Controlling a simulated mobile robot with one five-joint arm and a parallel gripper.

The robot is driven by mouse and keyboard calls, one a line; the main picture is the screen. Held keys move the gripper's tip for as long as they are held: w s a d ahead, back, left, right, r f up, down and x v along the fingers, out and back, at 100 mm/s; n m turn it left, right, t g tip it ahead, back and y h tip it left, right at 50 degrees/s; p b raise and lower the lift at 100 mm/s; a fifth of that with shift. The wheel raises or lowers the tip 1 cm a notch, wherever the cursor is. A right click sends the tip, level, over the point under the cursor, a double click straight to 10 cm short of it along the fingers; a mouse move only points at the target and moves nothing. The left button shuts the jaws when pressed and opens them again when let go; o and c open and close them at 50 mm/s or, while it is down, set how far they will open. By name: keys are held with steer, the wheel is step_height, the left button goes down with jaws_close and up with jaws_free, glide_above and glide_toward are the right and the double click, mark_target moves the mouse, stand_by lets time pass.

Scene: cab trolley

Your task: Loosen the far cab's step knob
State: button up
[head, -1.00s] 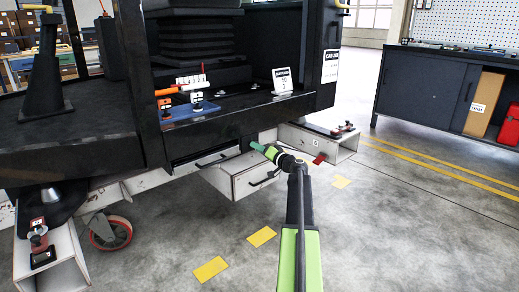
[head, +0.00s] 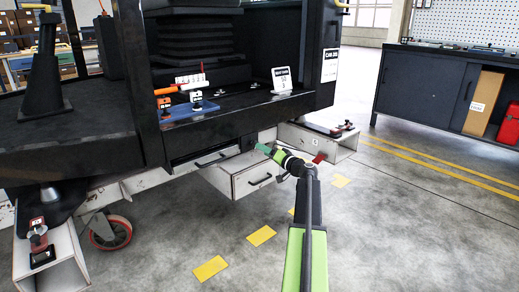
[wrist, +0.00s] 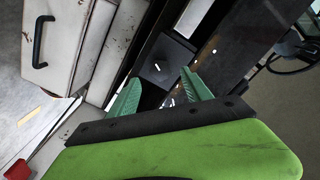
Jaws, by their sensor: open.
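My gripper (head: 264,149) is in front of the cab's lower edge, above the white drawer box. In the wrist view my gripper (wrist: 160,88) shows two green fingers apart with nothing between them. A small red and black knob (head: 346,127) sits on the white step box (head: 330,143) at the right end of the cab. My gripper is to the left of this knob and apart from it. Another red and black knob (head: 38,238) stands on a white step box (head: 55,268) at the left. I cannot tell which one belongs to the far cab.
The white drawer box (head: 245,177) with a black handle juts out below the gripper; the handle also shows in the wrist view (wrist: 39,42). A red flap (head: 319,158) is beside the arm. A caster wheel (head: 111,233) stands at left. The floor at front right is clear.

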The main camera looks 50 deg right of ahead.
steer(key=s, duration=1.2)
steer(key=shift+s+a, duration=0.35)
steer(key=shift+a, duration=0.1)
